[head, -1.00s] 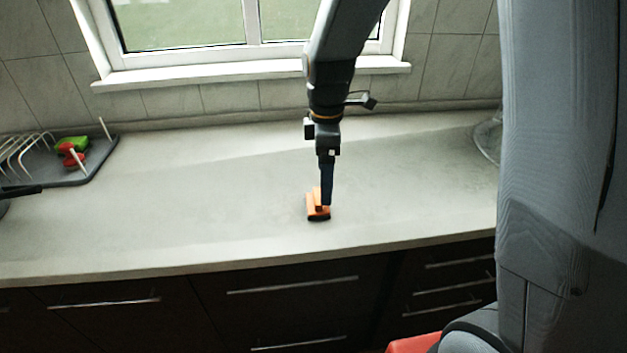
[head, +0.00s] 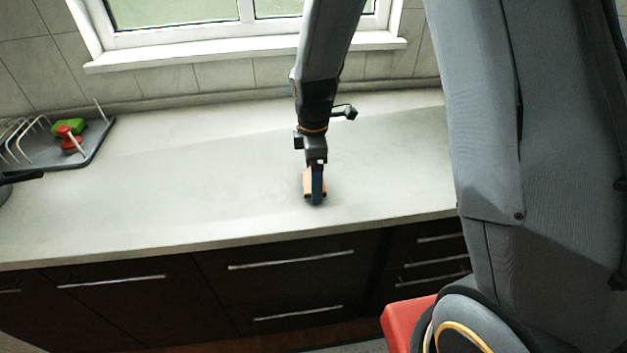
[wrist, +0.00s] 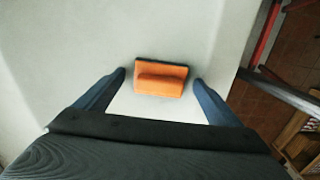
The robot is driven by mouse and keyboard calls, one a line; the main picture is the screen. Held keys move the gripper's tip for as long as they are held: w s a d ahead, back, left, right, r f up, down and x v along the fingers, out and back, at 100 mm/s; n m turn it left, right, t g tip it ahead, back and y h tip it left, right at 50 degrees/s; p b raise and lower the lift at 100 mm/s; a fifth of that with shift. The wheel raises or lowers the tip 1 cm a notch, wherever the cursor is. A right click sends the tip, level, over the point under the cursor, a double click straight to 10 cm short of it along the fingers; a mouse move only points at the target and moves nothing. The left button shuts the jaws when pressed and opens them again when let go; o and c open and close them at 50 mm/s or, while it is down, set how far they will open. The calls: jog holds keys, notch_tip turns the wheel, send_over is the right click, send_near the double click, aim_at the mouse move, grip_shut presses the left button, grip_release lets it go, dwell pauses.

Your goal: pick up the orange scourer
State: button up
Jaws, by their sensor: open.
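The orange scourer (wrist: 160,87) lies on the pale worktop, with a raised orange ridge on top and a dark edge along its far side in the wrist view. In the head view the scourer (head: 306,183) is partly hidden behind a finger. My gripper (wrist: 160,78) is open, with one blue finger to the left and one to the right of the scourer. Small gaps show between the scourer and both fingertips. In the head view my gripper (head: 316,198) points down at the scourer, low over the worktop.
The worktop (head: 180,190) around the scourer is clear. A dark drying rack (head: 85,155) with a green and red item (head: 68,130) stands at the left. The worktop's front edge is close below the scourer, above dark drawers (head: 290,280). A window is behind.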

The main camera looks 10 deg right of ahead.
jog(key=c, duration=1.1)
jog(key=shift+r, duration=0.15)
jog(key=shift+c, duration=0.2)
notch_tip(320, 180, up, 10)
jog(key=shift+f+b, duration=0.1)
jog(key=shift+b, duration=1.1)
